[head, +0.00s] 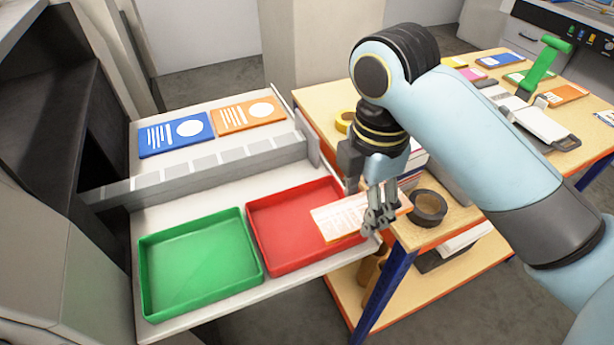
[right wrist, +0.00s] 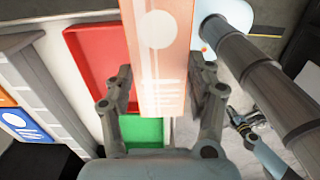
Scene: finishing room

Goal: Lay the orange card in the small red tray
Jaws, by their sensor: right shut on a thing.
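The orange card (head: 337,216) looks pale in the head view, with white print and a white disc in the right wrist view (right wrist: 162,60). My right gripper (head: 378,215) is shut on it near its right end. The card's left part is above the small red tray (head: 272,265), and its right part reaches past the tray's right side. In the right wrist view, my right gripper (right wrist: 162,95) has a finger on each side of the card, and the red tray (right wrist: 95,60) is behind it. My left gripper (right wrist: 245,125) shows small at the right; its jaws are unclear.
A green tray (head: 200,262) stands left of the red tray. Behind a grey divider (head: 215,165) lie a blue card (head: 160,140) and another orange card (head: 235,122). A wooden cart (head: 475,215) with a dark tape roll (head: 429,205) stands close at the right.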

